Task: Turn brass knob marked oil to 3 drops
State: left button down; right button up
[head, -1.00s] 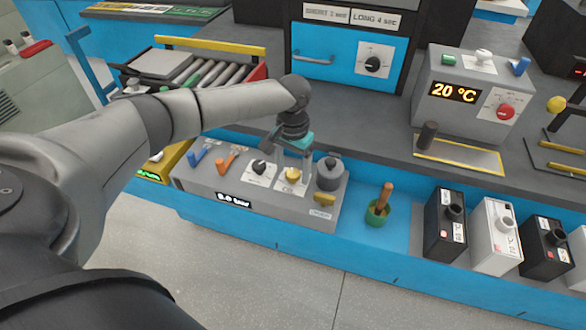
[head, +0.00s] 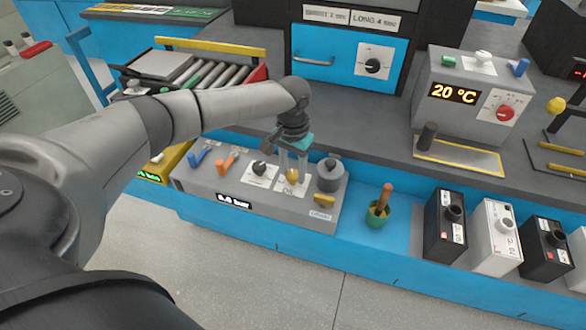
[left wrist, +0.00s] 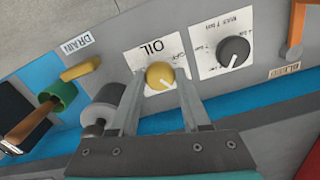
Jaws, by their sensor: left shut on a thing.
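The brass knob (head: 291,176) sits on a white plate on the grey panel, left of the grey pot-like fitting. In the left wrist view the knob (left wrist: 159,75) is round, with a pale pointer line and the word OIL on its plate, which appears upside down. Small scale marks on the plate are too blurred or covered to read. My left gripper (head: 292,179) points down with its fingers on either side of the knob. In the left wrist view the left gripper (left wrist: 160,80) is shut on it. My right gripper is not in view.
A black knob (head: 259,168) is left of the brass one. The grey fitting (head: 330,174) stands close on the right, with a yellow drain handle (head: 324,200) below it. Orange (head: 228,160) and blue (head: 198,156) levers are further left. A green cup (head: 377,214) stands right of the panel.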

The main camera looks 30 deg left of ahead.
pick_arm(q)
jog(key=shift+r+m+p, duration=0.2)
jog(key=shift+m+p, duration=1)
jog(key=shift+p, duration=1.3)
jog(key=shift+m+p, duration=0.7)
jog(key=shift+m, duration=0.1)
jog(key=m+p, duration=0.1)
jog(key=m, duration=0.1)
jog(key=shift+f+m, duration=0.15)
jog(key=shift+m, duration=0.25)
jog(key=m, duration=0.3)
jog(key=shift+m, duration=0.3)
jog(key=m, duration=0.4)
jog(key=shift+m+p, duration=0.3)
jog(key=shift+p, duration=0.05)
jog(key=m, duration=0.8)
jog(key=shift+m+b, duration=0.3)
jog(key=shift+m, duration=0.3)
